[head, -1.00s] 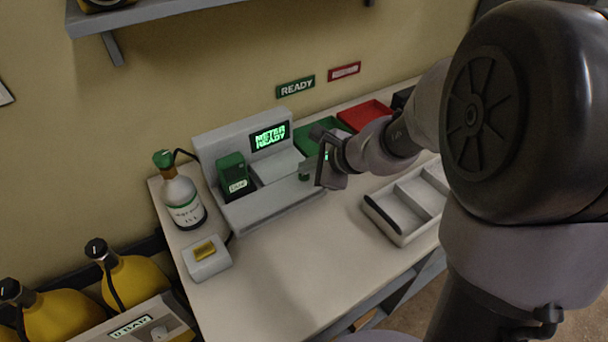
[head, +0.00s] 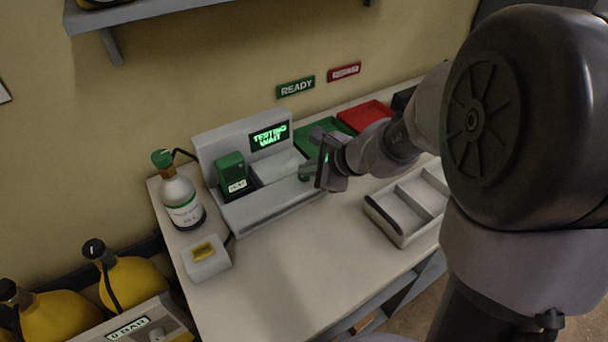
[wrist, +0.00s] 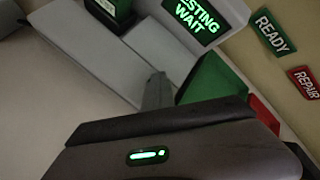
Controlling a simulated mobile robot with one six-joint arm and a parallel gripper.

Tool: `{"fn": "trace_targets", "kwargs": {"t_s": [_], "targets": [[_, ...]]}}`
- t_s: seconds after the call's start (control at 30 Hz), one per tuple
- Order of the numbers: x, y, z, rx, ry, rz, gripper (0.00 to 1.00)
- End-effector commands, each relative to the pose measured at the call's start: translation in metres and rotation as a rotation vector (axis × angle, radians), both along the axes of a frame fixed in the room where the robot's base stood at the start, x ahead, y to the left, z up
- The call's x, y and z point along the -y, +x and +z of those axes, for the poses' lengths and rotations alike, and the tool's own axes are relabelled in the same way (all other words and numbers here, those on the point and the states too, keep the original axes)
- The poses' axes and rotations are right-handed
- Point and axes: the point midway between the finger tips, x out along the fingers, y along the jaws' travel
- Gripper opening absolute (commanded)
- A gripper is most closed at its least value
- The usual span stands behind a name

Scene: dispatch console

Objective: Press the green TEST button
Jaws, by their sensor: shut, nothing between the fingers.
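The grey console (head: 225,147) stands on the bench against the wall. Its screen (head: 269,136) reads "TESTING WAIT"; the screen also shows in the wrist view (wrist: 198,18). A green meter (head: 231,172) with a small lit label sits upright in the console's left bay; its lower part shows in the wrist view (wrist: 116,10). My gripper (head: 306,172) is shut and empty, its fingertips at the right end of the console. The fingers also show in the wrist view (wrist: 157,91). I cannot make out the green TEST button; the fingers may be hiding it. Contact cannot be told.
Green (head: 312,136) and red (head: 365,114) trays lie behind my gripper. A divided grey tray (head: 395,228) is at right. The front bench is clear.

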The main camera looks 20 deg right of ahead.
Motion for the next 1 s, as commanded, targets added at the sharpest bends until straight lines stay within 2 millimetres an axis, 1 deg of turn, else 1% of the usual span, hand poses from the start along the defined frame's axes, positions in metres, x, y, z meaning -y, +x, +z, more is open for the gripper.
{"fn": "trace_targets", "kwargs": {"t_s": [0.13,0.33,0.67,0.77,1.0], "targets": [[0.0,0.0,0.004,-0.001,0.0,0.001,0.0],[0.0,0.0,0.016,0.0,0.0,0.0,0.0],[0.0,0.0,0.017,0.0,0.0,0.0,0.0],[0.0,0.0,0.023,0.0,-0.001,0.001,0.0],[0.0,0.0,0.048,0.0,0.0,0.0,0.0]]}}
